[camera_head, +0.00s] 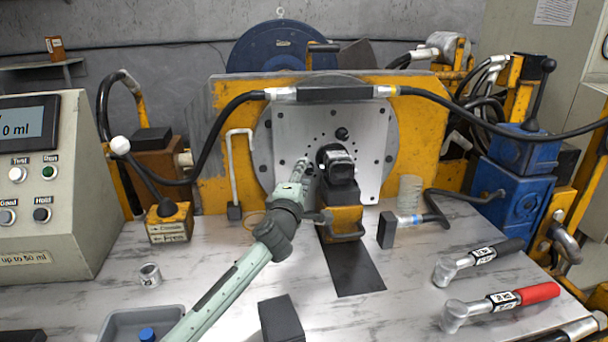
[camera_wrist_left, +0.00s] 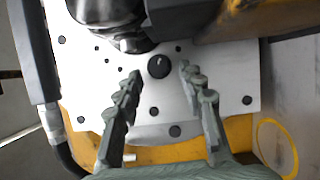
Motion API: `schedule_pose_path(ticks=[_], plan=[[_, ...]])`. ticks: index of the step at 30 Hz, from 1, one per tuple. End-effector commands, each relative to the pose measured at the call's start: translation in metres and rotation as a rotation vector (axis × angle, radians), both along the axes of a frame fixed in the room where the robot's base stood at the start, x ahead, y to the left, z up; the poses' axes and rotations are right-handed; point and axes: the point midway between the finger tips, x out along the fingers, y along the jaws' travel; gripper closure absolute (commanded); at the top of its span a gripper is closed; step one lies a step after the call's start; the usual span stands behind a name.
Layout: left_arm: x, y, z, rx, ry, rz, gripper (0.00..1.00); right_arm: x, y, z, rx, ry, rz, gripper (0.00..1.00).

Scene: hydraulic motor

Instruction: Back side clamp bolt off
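My left gripper (camera_head: 303,168) reaches up to the grey mounting plate (camera_head: 372,160), just left of the black and yellow hydraulic motor (camera_head: 345,205). In the left wrist view the gripper (camera_wrist_left: 160,70) is open, with a finger on each side of a round black bolt head (camera_wrist_left: 159,66) on the plate. Gaps show between the bolt head and both fingers. In the head view that bolt is mostly hidden by the fingers. Another black bolt head (camera_head: 342,134) shows on the plate above the motor. My right gripper is not in view.
A black hose (camera_head: 225,115) arches over the plate. A bent white rod (camera_head: 230,170) stands left of my gripper. Two torque tools, one red-handled (camera_head: 538,293), lie at right. A grey tray (camera_head: 125,322) and a metal ring (camera_head: 150,274) are at front left.

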Motion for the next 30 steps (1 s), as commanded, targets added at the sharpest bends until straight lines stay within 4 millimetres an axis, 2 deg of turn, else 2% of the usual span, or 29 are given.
schedule_pose_path(ticks=[3,11,21,27,30], plan=[[0.007,-0.002,0.001,0.0,-0.001,0.0,0.61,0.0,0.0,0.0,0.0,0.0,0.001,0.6],[0.009,-0.002,0.001,0.001,-0.001,-0.001,0.61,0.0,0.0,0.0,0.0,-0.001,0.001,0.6],[0.008,-0.002,0.001,0.001,-0.001,-0.001,1.0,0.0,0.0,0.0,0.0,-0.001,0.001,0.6],[0.008,-0.002,-0.001,-0.014,-0.003,0.0,1.0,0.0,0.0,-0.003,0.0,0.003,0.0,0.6],[0.008,-0.004,-0.004,-0.072,-0.014,-0.002,1.0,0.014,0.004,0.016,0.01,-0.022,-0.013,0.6]])
